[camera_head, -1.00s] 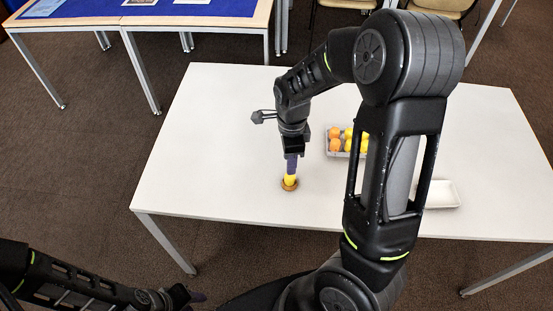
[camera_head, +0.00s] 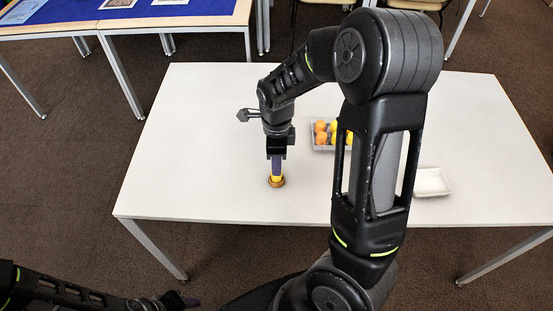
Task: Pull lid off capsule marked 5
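A yellow capsule (camera_head: 276,179) stands upright in a small round brown holder (camera_head: 282,184) on the white table. My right gripper (camera_head: 277,171) points straight down over it, with its purple fingers at the capsule's upper part. I cannot tell whether the fingers are closed on it. They hide the capsule's top, and no number is readable. More capsules, orange (camera_head: 321,137) and yellow, are in a grey tray (camera_head: 322,149) to the right, partly behind my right arm. My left gripper (camera_head: 188,301) is low at the bottom left, off the table, its opening unclear.
An empty white tray (camera_head: 432,184) lies on the right of the table (camera_head: 190,150). The table's left part is clear. A blue-topped table (camera_head: 70,15) and chairs (camera_head: 420,4) stand behind.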

